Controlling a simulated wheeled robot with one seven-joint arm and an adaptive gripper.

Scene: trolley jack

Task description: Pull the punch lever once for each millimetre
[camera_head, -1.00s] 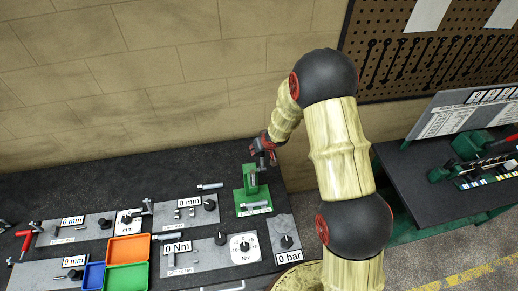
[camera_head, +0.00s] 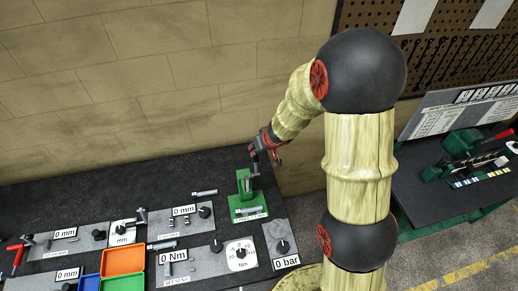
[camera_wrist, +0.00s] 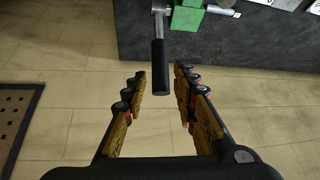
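My gripper (camera_wrist: 160,75) is open, with a finger on each side of the grip and a gap to both. I cannot tell how far the grip reaches in between them. In the head view my gripper (camera_head: 265,150) is just above the press, hiding part of its top.
Gauge panels reading "0 mm", "0 Nm" (camera_head: 173,257) and "0 bar" (camera_head: 286,262) lie on the bench. An orange bin (camera_head: 123,260) stands at the front. A second bench (camera_head: 430,195) with a green tool is at the right, beyond a floor gap.

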